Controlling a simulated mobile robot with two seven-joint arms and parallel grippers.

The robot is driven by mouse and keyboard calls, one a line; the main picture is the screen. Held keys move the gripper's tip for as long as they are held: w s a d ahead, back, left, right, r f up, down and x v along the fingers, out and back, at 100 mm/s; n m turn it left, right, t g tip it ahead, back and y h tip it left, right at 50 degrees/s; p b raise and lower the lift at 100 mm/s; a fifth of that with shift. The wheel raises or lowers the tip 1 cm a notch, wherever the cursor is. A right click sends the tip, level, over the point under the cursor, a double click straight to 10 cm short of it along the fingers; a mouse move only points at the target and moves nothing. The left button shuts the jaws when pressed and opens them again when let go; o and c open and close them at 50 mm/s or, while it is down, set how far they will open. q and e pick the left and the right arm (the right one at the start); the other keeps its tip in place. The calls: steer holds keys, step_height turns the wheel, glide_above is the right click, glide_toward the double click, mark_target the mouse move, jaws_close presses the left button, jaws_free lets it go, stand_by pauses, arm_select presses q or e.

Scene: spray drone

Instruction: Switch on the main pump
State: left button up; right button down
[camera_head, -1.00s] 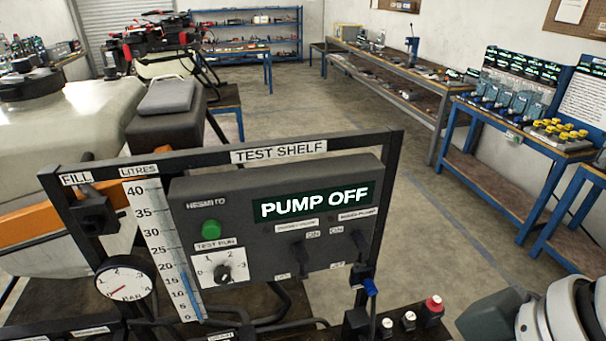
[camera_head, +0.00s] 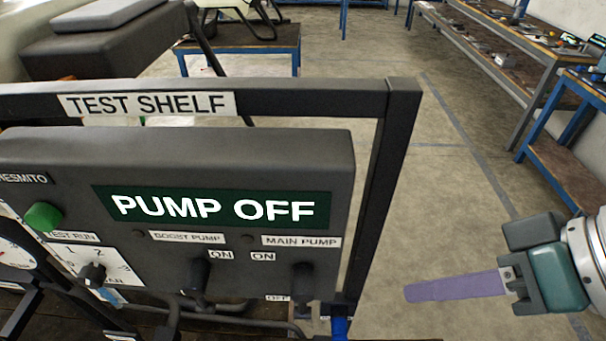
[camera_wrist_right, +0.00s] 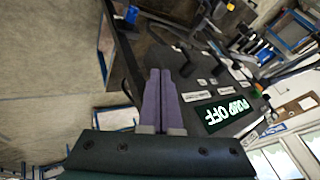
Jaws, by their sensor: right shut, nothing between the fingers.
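The main pump switch (camera_head: 302,280) is a dark lever under the MAIN PUMP label (camera_head: 300,241) on the grey control panel (camera_head: 250,150). Its handle hangs down, below the ON mark and beside the OFF mark. The panel's display (camera_head: 215,207) reads PUMP OFF. My right gripper (camera_head: 408,292) is shut and empty, its purple fingers pointing left towards the switch, with a gap between. In the right wrist view the closed fingers (camera_wrist_right: 160,75) lie beside the panel, with the main pump lever (camera_wrist_right: 187,66) just to their right. My left gripper is not in view.
The boost pump switch (camera_head: 200,275) is left of the main one, also hanging down. The black frame post (camera_head: 390,170) stands between panel and gripper side.

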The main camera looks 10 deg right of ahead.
mark_target(303, 294)
steer(key=w+a+f+p, duration=0.1)
steer(key=w+a+f, duration=0.3)
steer(key=a+f, duration=0.4)
steer(key=shift+w+a, duration=0.2)
stand_by(0.6)
